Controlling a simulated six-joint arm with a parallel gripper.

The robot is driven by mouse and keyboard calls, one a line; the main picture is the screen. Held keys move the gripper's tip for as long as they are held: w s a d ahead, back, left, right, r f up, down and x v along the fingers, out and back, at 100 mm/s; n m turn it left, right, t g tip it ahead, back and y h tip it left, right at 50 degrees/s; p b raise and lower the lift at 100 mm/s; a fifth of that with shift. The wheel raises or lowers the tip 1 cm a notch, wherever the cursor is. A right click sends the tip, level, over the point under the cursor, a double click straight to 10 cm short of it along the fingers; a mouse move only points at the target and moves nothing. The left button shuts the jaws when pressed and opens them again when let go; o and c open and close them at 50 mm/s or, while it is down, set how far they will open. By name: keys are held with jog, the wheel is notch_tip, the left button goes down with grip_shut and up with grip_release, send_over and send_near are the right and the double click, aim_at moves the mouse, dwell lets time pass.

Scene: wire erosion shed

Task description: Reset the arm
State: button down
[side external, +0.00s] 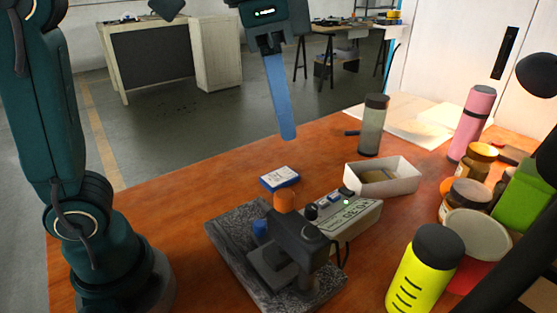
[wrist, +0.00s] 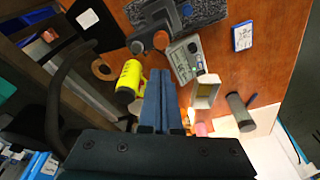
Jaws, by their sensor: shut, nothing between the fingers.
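My gripper (side external: 288,136) has long blue fingers that point down, pressed together with nothing between them. In the side external view it hangs in the air above the far part of the wooden table (side external: 190,189), clear of everything on it. In the wrist view my gripper (wrist: 170,75) shows as two blue fingers side by side, with the table and its objects beyond them.
A dark stone slab (side external: 229,242) carries a device with an orange knob (side external: 285,201). Around it are a blue-and-white box (side external: 279,179), a white open box (side external: 402,184), a grey bottle (side external: 371,130), a pink bottle (side external: 470,128) and a yellow bottle (side external: 418,277). The table's left part is bare.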

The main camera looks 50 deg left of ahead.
jog(key=shift+a+r, duration=0.1)
jog(key=s+a+f+n+t+y, duration=0.1)
jog(key=s+a+f+n+t, duration=0.2)
jog(key=s+a+f+n, duration=0.3)
notch_tip(320, 180, down, 6)
jog(key=shift+s+a+r+t, duration=0.2)
jog(key=shift+s+a+t, duration=0.15)
jog(key=shift+s, duration=0.15)
